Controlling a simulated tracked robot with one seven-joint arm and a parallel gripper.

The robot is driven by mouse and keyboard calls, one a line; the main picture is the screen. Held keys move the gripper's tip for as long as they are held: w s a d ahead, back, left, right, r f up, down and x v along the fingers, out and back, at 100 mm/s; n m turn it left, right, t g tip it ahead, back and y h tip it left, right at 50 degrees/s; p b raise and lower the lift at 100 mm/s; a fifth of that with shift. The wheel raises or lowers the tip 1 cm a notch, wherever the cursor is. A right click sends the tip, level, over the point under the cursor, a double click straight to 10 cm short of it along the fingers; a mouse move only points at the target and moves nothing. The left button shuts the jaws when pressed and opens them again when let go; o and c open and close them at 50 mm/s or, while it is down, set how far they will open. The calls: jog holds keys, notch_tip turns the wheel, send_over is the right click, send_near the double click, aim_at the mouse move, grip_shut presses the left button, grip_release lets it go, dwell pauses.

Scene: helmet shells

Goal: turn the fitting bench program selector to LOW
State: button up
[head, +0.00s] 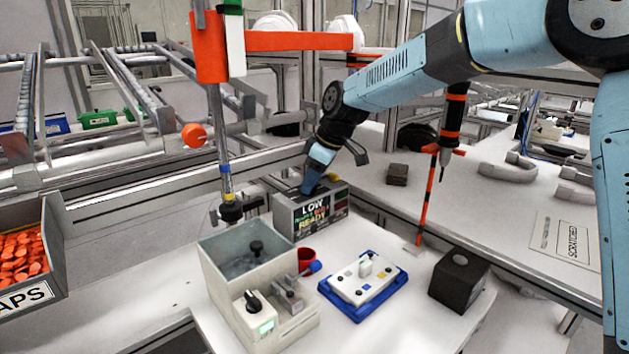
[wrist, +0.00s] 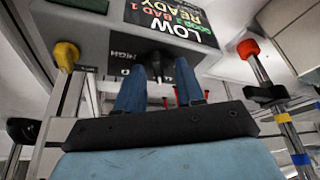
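The fitting bench control box (head: 293,222) is grey, with a dark display (head: 313,216) reading LOW and READY. In the wrist view the display (wrist: 172,18) also reads LOW and READY, with a small coloured line between. A dark selector knob (wrist: 157,64) sits on a black panel, with a HIGH label (wrist: 122,56) to its left. My gripper (head: 309,189) reaches down to the top of the box. In the wrist view its two blue fingers (wrist: 158,78) are apart, one on each side of the knob, with gaps visible. The knob's pointing direction is unclear.
A grey bin (head: 228,262) with a black dial unit stands in front of the box. A post (head: 222,140) rises at left.

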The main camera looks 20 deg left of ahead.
jog(key=shift+c, duration=0.4)
grip_shut()
jog(key=shift+s, duration=0.1)
jog(key=shift+s+f+m+t, duration=0.15)
jog(key=shift+m+t, duration=0.25)
jog(key=shift+m, duration=0.7)
jog(key=shift+o, duration=0.4)
grip_release()
jog(key=shift+s, duration=0.1)
jog(key=shift+w+d, duration=0.1)
jog(key=shift+w, duration=0.3)
